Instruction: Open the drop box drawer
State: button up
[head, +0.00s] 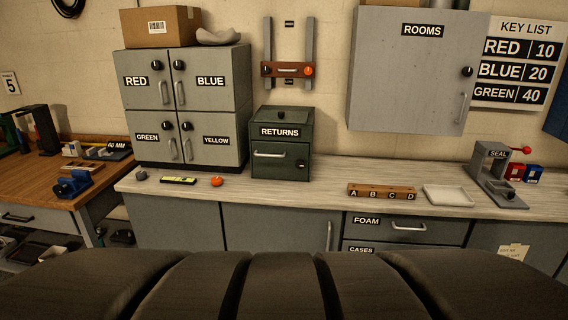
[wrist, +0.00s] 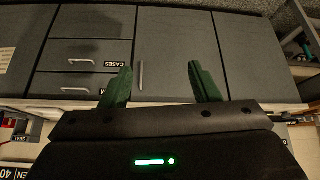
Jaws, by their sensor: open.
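The dark green drop box (head: 282,142), labelled RETURNS, stands on the counter in the head view. Its front (head: 292,168) carries a horizontal bar handle (head: 269,155) and a small dark knob or lock at the right. The front looks shut. A black knob sits on the sloped top. My gripper (wrist: 160,68) shows in the wrist view only, with its two green fingers spread and nothing between them. Behind them are the grey cabinet fronts under the counter, seen upside down. The drop box is not recognisable in the wrist view.
A grey cabinet (head: 188,105) with colour-labelled doors stands left of the drop box. A wooden A-D block (head: 381,191) and white tray (head: 448,195) lie right. A ROOMS cabinet (head: 407,80) hangs above.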

aim_at(272, 159)
jog(key=i+l+u, duration=0.15)
jog(key=i, duration=0.3)
jog(key=i+l+u, duration=0.2)
jog(key=i+l, duration=0.1)
jog(key=i, duration=0.1)
